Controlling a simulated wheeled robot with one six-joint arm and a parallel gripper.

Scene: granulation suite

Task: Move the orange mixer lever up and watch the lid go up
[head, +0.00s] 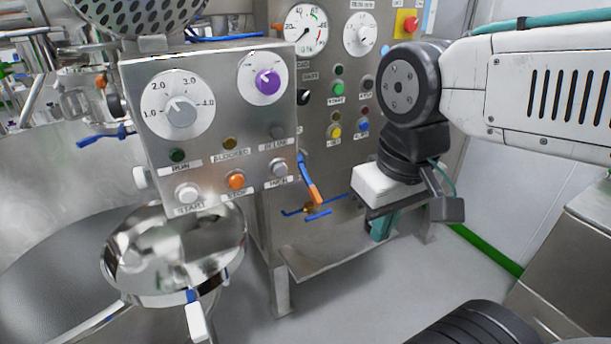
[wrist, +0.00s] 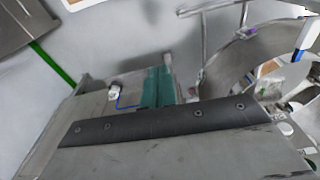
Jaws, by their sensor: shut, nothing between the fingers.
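The lever (head: 314,192) with an orange end and a blue upper part hangs down at the lower front of the rear control panel, in the middle of the head view. It slants down to the right. My gripper (head: 383,228) is to its right and a little lower, apart from it. Its teal fingers (wrist: 157,84) are shut with nothing between them; they show in the middle of the wrist view. I cannot make out the orange lever in the wrist view. A shiny round metal lid or bowl (head: 172,270) sits at the lower left; I cannot tell whether it is the mixer's lid.
A front control box (head: 215,120) with dials and buttons stands left of the lever. Blue-handled valves (head: 318,213) sit just below the lever. A steel shelf (head: 340,250) juts out beneath. A steel cabinet (head: 575,260) is at the right. Some floor between is clear.

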